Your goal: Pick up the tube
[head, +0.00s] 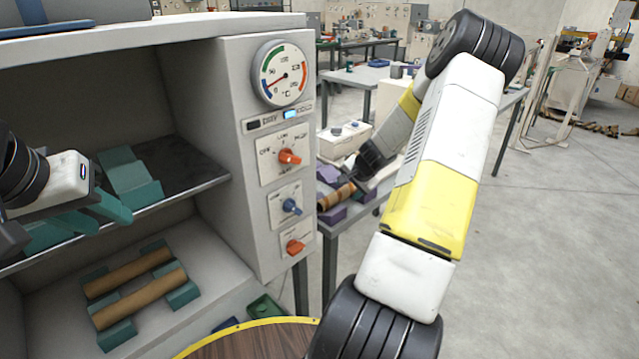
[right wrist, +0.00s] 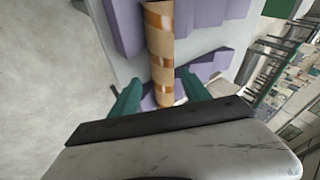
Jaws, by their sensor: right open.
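The tube (right wrist: 160,50), brown with a glossy orange-brown spiral band, rests in purple holders (right wrist: 204,14) on a side table; the head view shows it (head: 337,196) just right of the cabinet. My right gripper (right wrist: 158,92) is open, its two green fingers on either side of the tube's near end. Whether they touch it cannot be told. In the head view its fingers are mostly hidden behind the arm and wrist. My left gripper (head: 95,214) is at the cabinet's upper shelf at the far left, its teal fingers overlapping similarly coloured holders, so its opening is unclear.
The cabinet (head: 225,100) with a gauge (head: 283,75) and knobs stands left of the side table. Its lower shelf holds two brown tubes (head: 138,298) in teal holders. A teal holder (head: 130,175) is on the upper shelf. Open floor (head: 540,250) lies at the right.

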